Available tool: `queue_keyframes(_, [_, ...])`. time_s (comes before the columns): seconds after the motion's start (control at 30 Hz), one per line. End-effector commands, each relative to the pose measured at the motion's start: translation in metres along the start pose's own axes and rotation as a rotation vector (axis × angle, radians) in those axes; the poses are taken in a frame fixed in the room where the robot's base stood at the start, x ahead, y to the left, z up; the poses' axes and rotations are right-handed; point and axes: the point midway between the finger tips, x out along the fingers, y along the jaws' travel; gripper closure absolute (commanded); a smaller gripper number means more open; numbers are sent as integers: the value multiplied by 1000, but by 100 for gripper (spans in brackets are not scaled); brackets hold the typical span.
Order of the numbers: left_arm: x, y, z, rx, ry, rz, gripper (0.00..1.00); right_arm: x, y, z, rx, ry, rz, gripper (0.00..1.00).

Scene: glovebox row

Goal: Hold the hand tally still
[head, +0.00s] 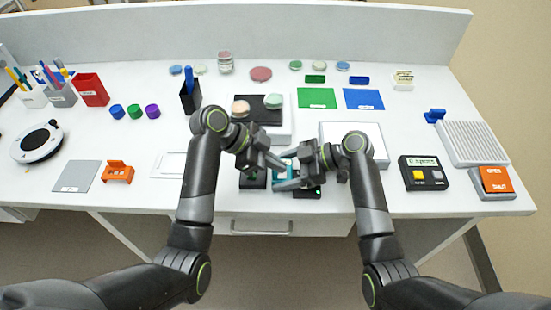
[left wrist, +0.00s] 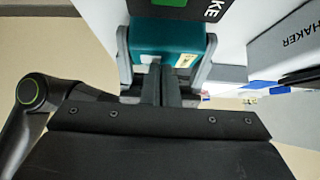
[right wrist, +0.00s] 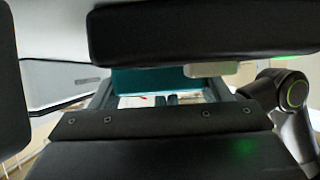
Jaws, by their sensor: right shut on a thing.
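The hand tally appears to be the small teal body (head: 283,174) at the front middle of the bench, largely hidden by my grippers in the head view. My right gripper (head: 294,176) is shut on it; the right wrist view shows the teal face (right wrist: 150,80) between the fingers. My left gripper (head: 278,168) is at it from the left.
Dark blocks (head: 253,181) stand close by at the bench's front edge. A white device (head: 370,135) is to the right, and a black timer-like box (head: 422,173) farther right. An orange clip (head: 117,172) and grey mat (head: 77,176) lie left. A drawer (head: 262,225) is below.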

Motion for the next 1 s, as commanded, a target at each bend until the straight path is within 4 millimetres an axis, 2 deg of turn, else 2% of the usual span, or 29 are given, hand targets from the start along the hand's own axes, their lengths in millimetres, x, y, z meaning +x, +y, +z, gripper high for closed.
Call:
queue_keyframes(0.03, [4, 2, 9, -16, -13, 11, 100, 0, 0, -2, -5, 5, 0, 42])
queue_keyframes(0.07, [4, 3, 9, -17, -13, 12, 100, 0, 0, -2, -5, 5, 0, 42])
queue_keyframes(0.27, [-6, 3, -2, -12, -12, 9, 100, 0, 1, -2, -5, 4, 1, 42])
queue_keyframes(0.43, [-33, 2, -30, 3, -4, -4, 100, 0, 1, 0, -3, 1, 2, 42])
queue_keyframes(0.5, [-52, 1, -25, 0, -9, -7, 100, 0, 1, 0, -2, 0, 2, 42])
queue_keyframes(0.7, [-96, 1, -27, 2, -6, -6, 100, 0, 0, 2, 0, -2, 0, 42])
queue_keyframes(0.83, [-115, 1, -27, 1, -4, -6, 100, 1, 0, 2, 2, -3, -1, 42])
queue_keyframes(1.0, [-128, 2, -28, 1, -1, -3, 100, 1, -1, 3, 4, -4, -2, 42])
